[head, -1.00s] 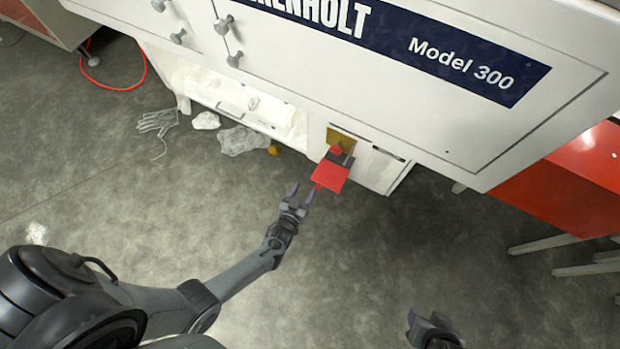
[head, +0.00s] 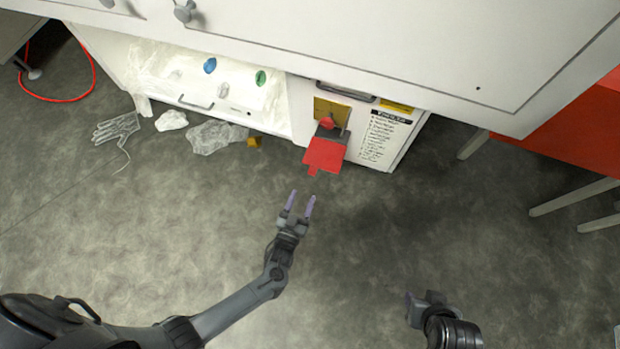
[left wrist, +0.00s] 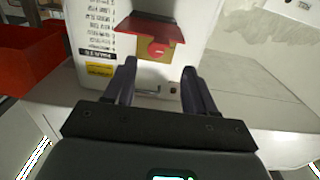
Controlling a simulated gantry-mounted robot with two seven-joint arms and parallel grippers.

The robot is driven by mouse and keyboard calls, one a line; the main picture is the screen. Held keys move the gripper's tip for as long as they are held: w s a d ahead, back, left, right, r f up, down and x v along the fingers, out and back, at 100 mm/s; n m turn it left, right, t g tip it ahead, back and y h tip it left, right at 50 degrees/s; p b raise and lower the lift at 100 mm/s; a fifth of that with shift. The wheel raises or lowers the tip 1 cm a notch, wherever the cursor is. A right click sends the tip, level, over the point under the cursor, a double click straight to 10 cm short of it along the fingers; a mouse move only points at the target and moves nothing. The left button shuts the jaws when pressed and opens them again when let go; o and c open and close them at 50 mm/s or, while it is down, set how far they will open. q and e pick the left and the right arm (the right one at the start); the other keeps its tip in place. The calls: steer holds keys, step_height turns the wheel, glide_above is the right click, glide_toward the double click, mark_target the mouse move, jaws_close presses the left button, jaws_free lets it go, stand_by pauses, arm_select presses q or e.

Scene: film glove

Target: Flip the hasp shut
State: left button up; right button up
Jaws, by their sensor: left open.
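The red hasp flap (head: 325,154) sticks out from the front of a white cabinet, swung away from the brass plate (head: 329,110). A red knob (head: 327,124) sits in front of that plate. In the left wrist view the flap (left wrist: 145,27) shows above the brass plate (left wrist: 175,53) and the round red knob (left wrist: 157,49). My left gripper (head: 300,202) is open and empty, below and apart from the flap in the head view. Its spread fingers (left wrist: 158,72) frame the cabinet in the left wrist view. My right gripper (head: 417,304) is at the lower right, away from the hasp.
A printed label (head: 383,138) is on the cabinet right of the hasp. A clear glove (head: 117,128), crumpled film (head: 215,136) and a small yellow piece (head: 254,142) lie on the floor at left. A large white panel (head: 400,45) overhangs the cabinet. Floor around my grippers is clear.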

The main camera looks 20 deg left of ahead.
mark_target(311, 174)
arm_select(q)
steer(key=shift+w+a+b, duration=0.2)
steer(key=shift+w+b, duration=0.75)
steer(key=shift+w, duration=1.3)
steer(key=shift+w+a+b, duration=0.15)
steer(key=shift+w+b, duration=0.8)
steer(key=shift+w, duration=1.25)
jaws_close()
